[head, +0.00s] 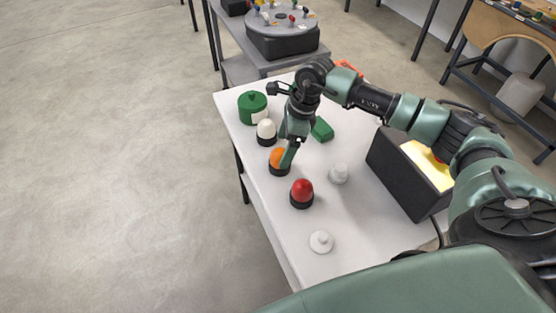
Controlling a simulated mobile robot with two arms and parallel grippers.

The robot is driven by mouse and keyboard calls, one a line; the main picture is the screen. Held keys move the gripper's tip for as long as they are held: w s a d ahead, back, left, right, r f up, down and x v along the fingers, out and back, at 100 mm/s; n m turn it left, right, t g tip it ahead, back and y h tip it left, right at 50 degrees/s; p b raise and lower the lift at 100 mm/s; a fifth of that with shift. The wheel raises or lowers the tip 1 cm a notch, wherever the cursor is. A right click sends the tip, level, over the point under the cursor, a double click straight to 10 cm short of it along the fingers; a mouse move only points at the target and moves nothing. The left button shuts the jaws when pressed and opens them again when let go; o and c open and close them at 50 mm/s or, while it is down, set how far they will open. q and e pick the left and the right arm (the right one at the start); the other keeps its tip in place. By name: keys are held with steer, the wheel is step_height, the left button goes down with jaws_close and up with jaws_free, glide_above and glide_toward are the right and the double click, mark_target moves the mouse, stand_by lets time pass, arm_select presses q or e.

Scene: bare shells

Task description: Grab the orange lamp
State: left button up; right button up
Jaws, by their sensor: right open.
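The orange lamp (275,156) has a rounded orange top on a black base and stands upright on the white table (290,222). It stands between the white lamp and the red lamp, near the table's left edge. My right gripper (287,156) points down right at the orange lamp and covers its right side. The gripper is open. I cannot tell whether its fingers touch the lamp or go around it. My left gripper is not in view.
A red lamp (302,193) stands in front, a white lamp (266,131) behind. A green canister (252,107), green block (322,129), small white knobs (338,174) (321,241) and a black box with a lit inside (408,172) share the table. Open floor lies left.

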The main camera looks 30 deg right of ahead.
mark_target(283, 151)
steer(key=p+x, duration=0.2)
steer(key=x, duration=0.2)
steer(key=shift+f, duration=0.35)
steer(key=shift+a+f, duration=0.15)
steer(key=shift+f, duration=0.25)
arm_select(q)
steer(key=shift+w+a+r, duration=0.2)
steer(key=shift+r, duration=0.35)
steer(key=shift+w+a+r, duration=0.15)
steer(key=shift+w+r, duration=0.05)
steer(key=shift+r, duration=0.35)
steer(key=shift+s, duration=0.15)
arm_select(e)
steer(key=c, duration=1.6)
steer(key=shift+w, duration=0.1)
